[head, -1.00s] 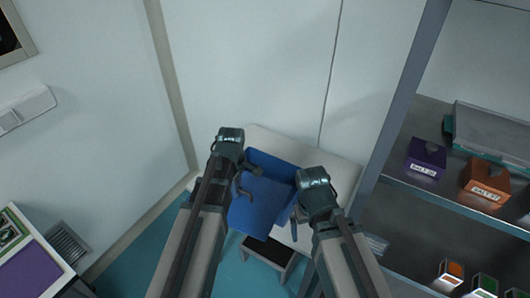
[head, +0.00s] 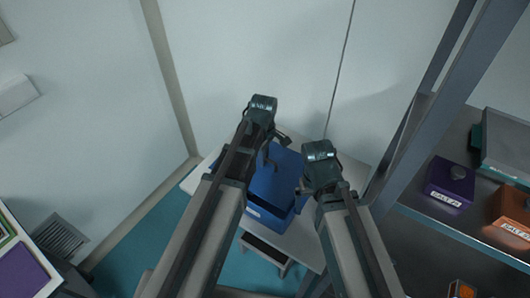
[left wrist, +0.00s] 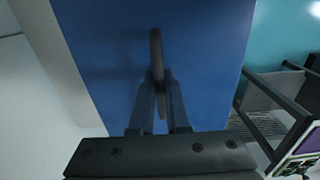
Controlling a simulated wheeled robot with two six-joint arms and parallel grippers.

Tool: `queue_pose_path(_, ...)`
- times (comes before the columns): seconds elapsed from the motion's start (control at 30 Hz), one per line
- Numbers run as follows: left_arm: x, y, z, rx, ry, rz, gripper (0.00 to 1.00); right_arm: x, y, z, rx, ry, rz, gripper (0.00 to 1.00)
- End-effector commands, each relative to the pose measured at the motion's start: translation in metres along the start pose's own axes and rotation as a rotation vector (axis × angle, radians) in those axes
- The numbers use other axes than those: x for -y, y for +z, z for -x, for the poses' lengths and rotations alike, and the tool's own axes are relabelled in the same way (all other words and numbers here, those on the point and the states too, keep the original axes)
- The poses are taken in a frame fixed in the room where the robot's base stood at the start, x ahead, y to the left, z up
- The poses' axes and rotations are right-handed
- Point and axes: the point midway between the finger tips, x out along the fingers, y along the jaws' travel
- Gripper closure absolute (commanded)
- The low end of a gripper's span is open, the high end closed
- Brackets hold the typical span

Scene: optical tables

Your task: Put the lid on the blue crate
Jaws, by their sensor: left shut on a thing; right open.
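The blue lid (head: 278,180) is over the blue crate (head: 262,217) in the head view, covering most of its top. A dark strip shows between the lid's near edge and the crate's front wall. I cannot tell whether the lid touches the rim. My left gripper (head: 271,157) is shut on the lid's handle. In the left wrist view, the dark upright handle (left wrist: 156,55) is between my fingers, with the flat blue lid (left wrist: 210,60) behind it. My right gripper (head: 303,187) is open and empty beside the lid's right edge. My arms hide part of the crate.
The crate stands on a pale table (head: 302,240) against the wall. On the right, a metal shelf (head: 440,225) holds a purple box (head: 451,183) and an orange box (head: 513,212).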

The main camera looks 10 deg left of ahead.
Motion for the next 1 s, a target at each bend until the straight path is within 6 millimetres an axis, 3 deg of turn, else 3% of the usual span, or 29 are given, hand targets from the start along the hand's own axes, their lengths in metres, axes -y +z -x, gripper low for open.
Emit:
queue_pose_path(0.27, 0.000, 0.000, -0.006, 0.000, 0.000, 0.000, 1.00, 0.001, 0.000, -0.006, 0.000, 0.000, 0.001, 0.00)
queue_pose_path(0.8, 0.000, 0.000, -0.048, 0.000, 0.000, 0.000, 1.00, 0.004, -0.003, -0.048, 0.000, 0.002, 0.009, 0.00)
queue_pose_path(1.0, 0.000, 0.000, -0.053, 0.000, 0.000, 0.000, 1.00, 0.005, -0.003, -0.052, 0.000, 0.002, 0.009, 0.00)
